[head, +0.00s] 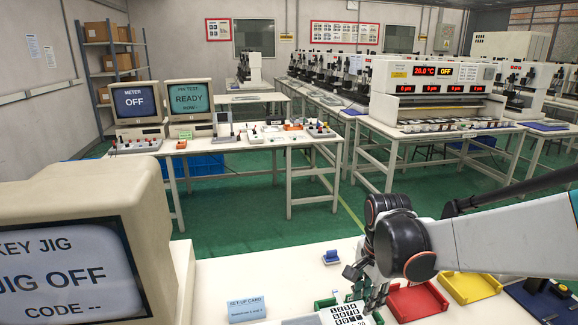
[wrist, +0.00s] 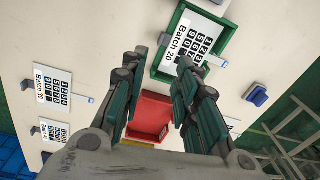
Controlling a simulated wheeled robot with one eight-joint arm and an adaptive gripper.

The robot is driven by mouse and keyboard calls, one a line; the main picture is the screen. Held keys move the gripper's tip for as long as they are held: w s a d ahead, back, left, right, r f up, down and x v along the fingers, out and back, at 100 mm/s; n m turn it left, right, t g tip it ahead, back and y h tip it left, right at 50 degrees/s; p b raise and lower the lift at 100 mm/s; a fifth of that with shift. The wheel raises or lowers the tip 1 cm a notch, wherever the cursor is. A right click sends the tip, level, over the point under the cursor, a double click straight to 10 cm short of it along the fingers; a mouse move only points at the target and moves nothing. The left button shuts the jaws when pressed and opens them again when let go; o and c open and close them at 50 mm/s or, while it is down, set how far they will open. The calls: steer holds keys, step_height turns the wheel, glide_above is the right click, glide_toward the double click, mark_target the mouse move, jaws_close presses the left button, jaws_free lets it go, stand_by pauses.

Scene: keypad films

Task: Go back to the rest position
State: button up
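My gripper (head: 370,297) hangs over the near white bench at the lower right of the head view. In the wrist view my gripper (wrist: 161,63) has its two fingers spread apart, with nothing seen between them but the bench and trays beyond. A keypad film marked Batch 20 (wrist: 196,44) lies in a green tray (wrist: 165,40) just past the fingertips. The film (head: 347,315) and green tray (head: 324,304) also show in the head view, partly cut off by the frame. Whether the fingertips touch the tray cannot be told.
A red tray (head: 417,303) and a yellow tray (head: 470,288) stand right of the green one. A blue block (head: 331,257) sits behind. A set-up card (head: 246,310) and a monitor reading JIG OFF (head: 75,268) are at left. More films (wrist: 50,84) lie on the bench.

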steer(key=s+r+n+t, duration=0.6)
steer(key=s+r+n, duration=0.3)
steer(key=s+n, duration=0.5)
steer(key=shift+s+r, duration=0.2)
steer(key=shift+s, duration=0.25)
stand_by(0.4)
